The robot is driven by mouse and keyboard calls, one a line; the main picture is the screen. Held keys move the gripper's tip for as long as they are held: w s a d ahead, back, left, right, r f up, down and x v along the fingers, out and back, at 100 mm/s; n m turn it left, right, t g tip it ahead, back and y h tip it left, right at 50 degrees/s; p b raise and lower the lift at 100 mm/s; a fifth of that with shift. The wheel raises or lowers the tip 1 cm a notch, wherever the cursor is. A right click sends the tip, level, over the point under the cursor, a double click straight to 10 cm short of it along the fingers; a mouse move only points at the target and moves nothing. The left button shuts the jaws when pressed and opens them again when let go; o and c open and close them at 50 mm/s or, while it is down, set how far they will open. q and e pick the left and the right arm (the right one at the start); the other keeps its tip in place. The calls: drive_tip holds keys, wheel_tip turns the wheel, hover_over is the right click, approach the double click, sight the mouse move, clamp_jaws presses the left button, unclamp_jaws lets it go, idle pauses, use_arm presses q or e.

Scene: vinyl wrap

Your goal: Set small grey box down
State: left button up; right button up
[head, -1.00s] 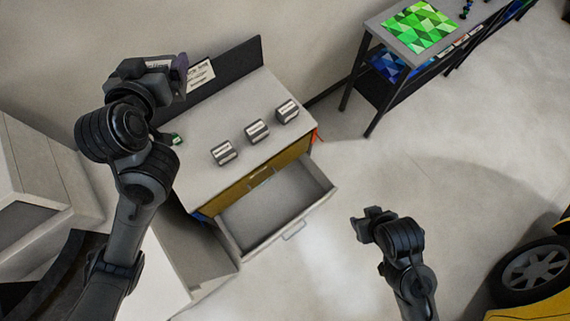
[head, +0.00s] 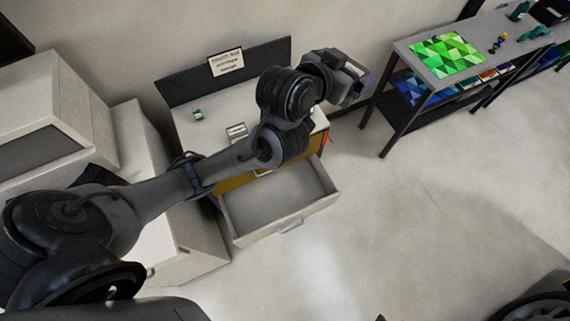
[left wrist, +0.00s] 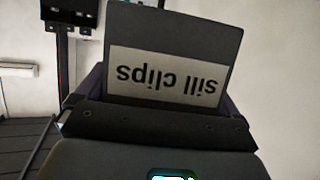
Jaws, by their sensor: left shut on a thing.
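My left gripper (head: 352,78) is shut on a small grey box (left wrist: 172,38), held in the air beyond the right end of the cabinet (head: 207,153) in the head view. In the left wrist view the box's pale label reads "sill clips" upside down, and dark jaws flank its lower part. In the head view the gripper mostly hides the held box. Another small grey box (head: 237,131) with a pale label stands on the cabinet top. My left arm covers much of the top's right part. My right gripper is not in view.
An open, empty-looking drawer (head: 280,200) juts from the cabinet front. A dark back panel with a sign (head: 226,62) stands behind the top, and a small green item (head: 197,114) lies on it. A shelf table (head: 404,50) with a green patterned sheet (head: 447,54) stands right.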

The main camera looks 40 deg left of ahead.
use_arm(q)
drive_tip(key=shift+w+d+f+b, duration=0.15)
drive_tip(key=shift+d+f+b, duration=0.35)
drive_tip(key=shift+f, duration=0.3)
drive_tip(key=w+a+f+n+y+b, duration=0.1)
drive_tip(key=f+y+b, duration=0.15)
drive_tip(key=f, duration=0.55)
drive_tip(key=w+f+n+y+b, duration=0.15)
drive_tip(key=f+b, duration=0.25)
drive_tip(key=f, duration=0.4)
drive_tip(key=w+a+f+n+y+b, duration=0.1)
drive_tip(key=w+f+n+b, duration=0.15)
drive_tip(key=f, duration=0.45)
drive_tip(key=n+g+y+b, duration=0.4)
drive_tip(key=n+g+b, duration=1.85)
drive_tip(key=b, duration=1.35)
hover_over(255, 207)
wheel_tip(255, 207, down, 70)
drive_tip(key=shift+g, duration=0.45)
wheel_tip(255, 207, down, 6)
drive_tip(key=b, duration=0.6)
drive_tip(key=shift+s, duration=0.1)
drive_tip(key=shift+f+b, duration=1.55)
drive_tip(key=shift+f, duration=0.35)
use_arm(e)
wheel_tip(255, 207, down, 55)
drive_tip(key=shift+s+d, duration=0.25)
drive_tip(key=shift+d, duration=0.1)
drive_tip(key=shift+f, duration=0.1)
